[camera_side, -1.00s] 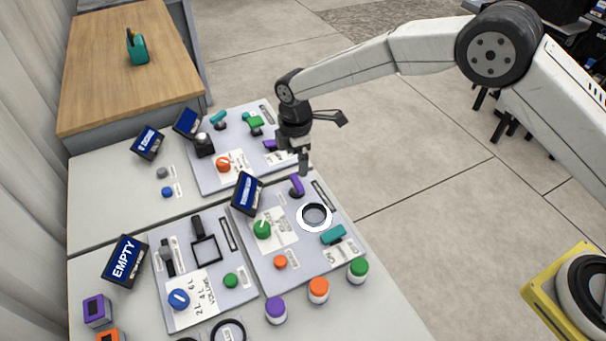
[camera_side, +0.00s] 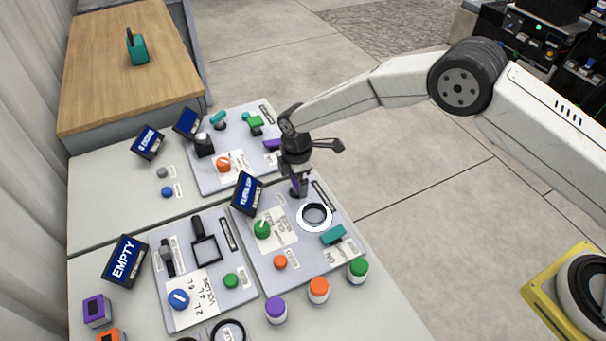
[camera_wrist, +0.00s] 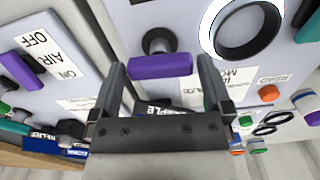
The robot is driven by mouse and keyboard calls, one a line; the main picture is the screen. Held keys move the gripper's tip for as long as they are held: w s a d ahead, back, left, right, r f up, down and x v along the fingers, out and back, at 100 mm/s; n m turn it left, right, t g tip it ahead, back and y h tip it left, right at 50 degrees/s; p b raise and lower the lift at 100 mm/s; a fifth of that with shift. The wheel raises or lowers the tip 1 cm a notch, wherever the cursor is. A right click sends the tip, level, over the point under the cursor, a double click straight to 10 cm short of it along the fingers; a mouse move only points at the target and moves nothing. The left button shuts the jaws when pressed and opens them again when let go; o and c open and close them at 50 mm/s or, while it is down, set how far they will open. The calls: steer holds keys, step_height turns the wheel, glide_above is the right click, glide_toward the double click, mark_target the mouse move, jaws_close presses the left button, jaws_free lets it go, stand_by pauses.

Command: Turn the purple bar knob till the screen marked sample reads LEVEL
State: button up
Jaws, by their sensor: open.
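The purple bar knob (camera_wrist: 160,66) shows in the wrist view on a dark round stem, lying across the gap between my fingers. My gripper (camera_wrist: 162,85) is open, with one finger off each end of the bar; I see no clear contact. In the side view my gripper (camera_side: 297,185) is low over the front right panel and hides most of the knob. A blue screen (camera_side: 247,193) stands tilted beside it; its small text is unreadable. In the wrist view a label ending in "AMPLE" (camera_wrist: 176,111) shows behind my gripper, partly covered.
A black ring on a white disc (camera_side: 314,216) is close to the knob, with a teal handle (camera_side: 333,235) beyond. A green knob (camera_side: 262,229) sits left. Another purple bar (camera_wrist: 20,70) is by the AIR OFF/ON label. A screen reading EMPTY (camera_side: 125,261) stands front left.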

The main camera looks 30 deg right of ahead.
steer(key=c, duration=1)
steer(key=shift+o, duration=0.2)
steer(key=shift+m, duration=0.4)
steer(key=m, duration=1)
steer(key=shift+m, duration=0.3)
steer(key=o, duration=1)
steer(key=shift+c, duration=0.2)
